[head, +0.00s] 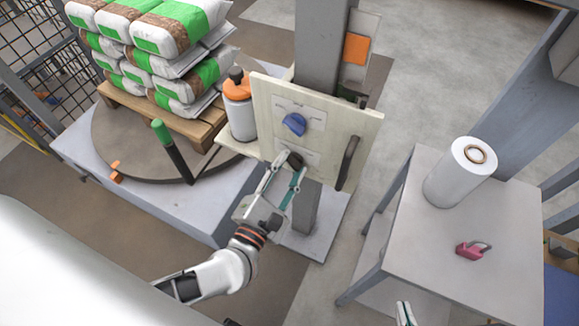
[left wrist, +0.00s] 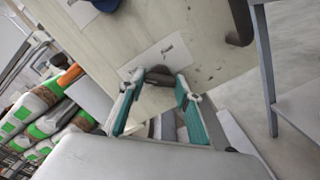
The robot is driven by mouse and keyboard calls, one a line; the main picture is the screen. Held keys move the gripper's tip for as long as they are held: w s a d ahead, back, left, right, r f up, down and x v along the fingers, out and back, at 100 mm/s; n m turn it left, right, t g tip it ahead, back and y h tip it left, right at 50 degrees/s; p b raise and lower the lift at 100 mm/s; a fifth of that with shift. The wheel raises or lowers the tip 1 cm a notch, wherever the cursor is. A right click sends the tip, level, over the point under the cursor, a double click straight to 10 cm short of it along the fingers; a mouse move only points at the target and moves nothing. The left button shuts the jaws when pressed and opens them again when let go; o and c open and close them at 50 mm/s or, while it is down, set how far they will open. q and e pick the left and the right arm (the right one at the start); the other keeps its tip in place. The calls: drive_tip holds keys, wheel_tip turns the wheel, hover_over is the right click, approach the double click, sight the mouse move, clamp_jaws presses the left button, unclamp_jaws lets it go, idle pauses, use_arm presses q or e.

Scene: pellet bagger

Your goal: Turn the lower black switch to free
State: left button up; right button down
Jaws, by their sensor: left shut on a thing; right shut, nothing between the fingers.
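The lower black switch (head: 295,159) sits low on the cream panel (head: 364,124), below a blue knob (head: 293,124). My left gripper (head: 288,167) reaches up to the panel and is shut on this switch. In the left wrist view the dark switch (left wrist: 160,75) shows between the two teal-padded fingertips, beside a white label (left wrist: 163,55). The label's print is too small to read, and the fingers partly hide the switch. My right gripper (head: 404,313) shows only as tips at the bottom edge; it is shut and empty, away from the panel.
A black handle (head: 347,163) stands out at the panel's right edge. An orange-topped bottle (head: 239,108) is left of the panel, near stacked bags (head: 165,45) on a pallet. On the right, a grey table (head: 413,226) bears a white roll (head: 459,172) and a pink padlock (head: 470,250).

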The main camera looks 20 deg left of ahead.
drive_tip(key=shift+f, duration=0.15)
use_arm(q)
drive_tip(key=o, duration=1.1)
use_arm(e)
drive_tip(key=shift+s+f, duration=0.15)
drive_tip(key=shift+s, duration=0.05)
drive_tip(key=shift+w, duration=0.1)
use_arm(q)
drive_tip(key=shift+s, duration=0.2)
drive_tip(key=s, duration=1.1)
drive_tip(key=shift+s+a, duration=0.2)
drive_tip(key=shift+s, duration=0.15)
